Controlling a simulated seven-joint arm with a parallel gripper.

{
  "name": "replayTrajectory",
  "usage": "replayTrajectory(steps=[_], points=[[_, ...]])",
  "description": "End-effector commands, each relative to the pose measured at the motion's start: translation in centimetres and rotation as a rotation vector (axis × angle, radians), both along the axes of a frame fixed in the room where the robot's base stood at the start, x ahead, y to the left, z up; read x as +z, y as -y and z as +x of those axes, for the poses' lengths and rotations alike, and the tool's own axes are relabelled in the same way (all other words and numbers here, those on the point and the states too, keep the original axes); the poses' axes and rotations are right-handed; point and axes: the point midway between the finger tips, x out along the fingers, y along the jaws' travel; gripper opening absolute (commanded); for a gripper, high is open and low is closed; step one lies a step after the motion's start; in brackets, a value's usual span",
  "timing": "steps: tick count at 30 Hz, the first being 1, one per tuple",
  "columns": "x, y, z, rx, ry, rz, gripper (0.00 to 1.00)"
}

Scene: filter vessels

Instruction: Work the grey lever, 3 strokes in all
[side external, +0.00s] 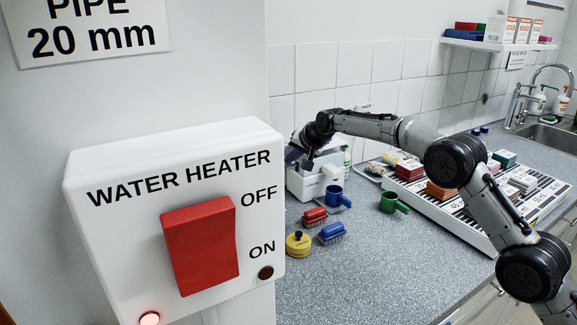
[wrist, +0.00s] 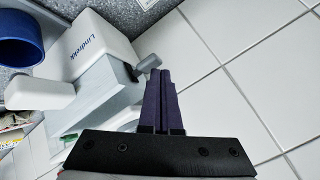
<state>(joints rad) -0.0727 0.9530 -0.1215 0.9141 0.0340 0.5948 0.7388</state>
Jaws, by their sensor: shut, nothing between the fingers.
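A white vessel marked "Lindrekk" (wrist: 88,42) stands by the tiled wall; in the side view its white body (side external: 312,186) is behind the blue mug. A grey block (wrist: 104,100) sits on it in the wrist view. A short grey piece with a rounded end (wrist: 147,64), which looks like the lever, juts from it toward my fingers. My gripper (wrist: 160,72) is shut and empty, its fingertips right beside that rounded end; I cannot tell whether they touch. In the side view my gripper (side external: 292,155) is at the vessel's upper left, partly hidden.
A blue mug (side external: 338,197), a green mug (side external: 393,203), red (side external: 314,217) and blue (side external: 332,233) brushes and a yellow round item (side external: 298,243) stand in front. A white rack (side external: 478,238) with coloured blocks lies right. The water heater box (side external: 125,160) fills the left foreground.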

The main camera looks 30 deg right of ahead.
Motion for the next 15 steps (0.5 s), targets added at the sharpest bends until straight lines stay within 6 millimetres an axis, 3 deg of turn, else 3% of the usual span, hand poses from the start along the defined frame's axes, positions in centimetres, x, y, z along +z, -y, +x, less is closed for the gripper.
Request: replayTrajectory(steps=[15], points=[[-0.79, -0.02, -0.05, 0.001, -0.005, 0.000, 0.00]])
